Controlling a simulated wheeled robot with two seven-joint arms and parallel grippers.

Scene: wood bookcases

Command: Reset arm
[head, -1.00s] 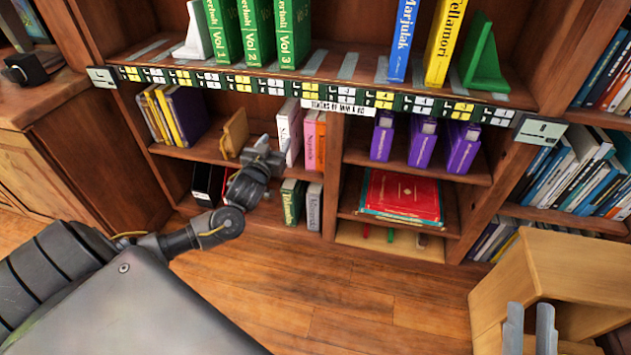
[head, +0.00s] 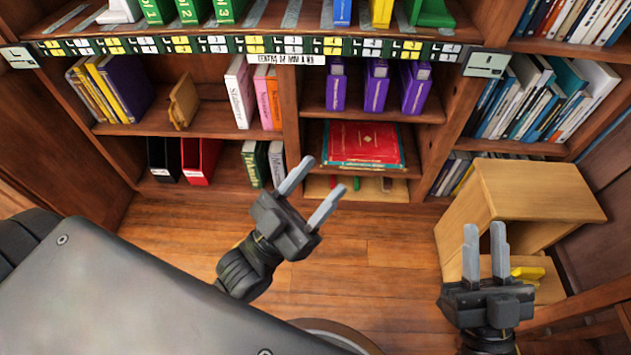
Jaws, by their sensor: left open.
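My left gripper (head: 312,191) is open and empty, above the wood floor in front of the bookcase's lower shelves. Its two grey fingers point up and to the right, with a clear gap between them. My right gripper (head: 485,252) is at the lower right, in front of the light wood cabinet. Its two fingers point up with a narrow gap between them, and nothing shows between them.
The bookcase (head: 208,121) holds purple books (head: 376,87), a red book (head: 362,144) and a red file holder (head: 201,160). The light wood cabinet (head: 540,190) stands at right, with a yellow object (head: 528,273) inside. Floor (head: 370,270) between my grippers is clear.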

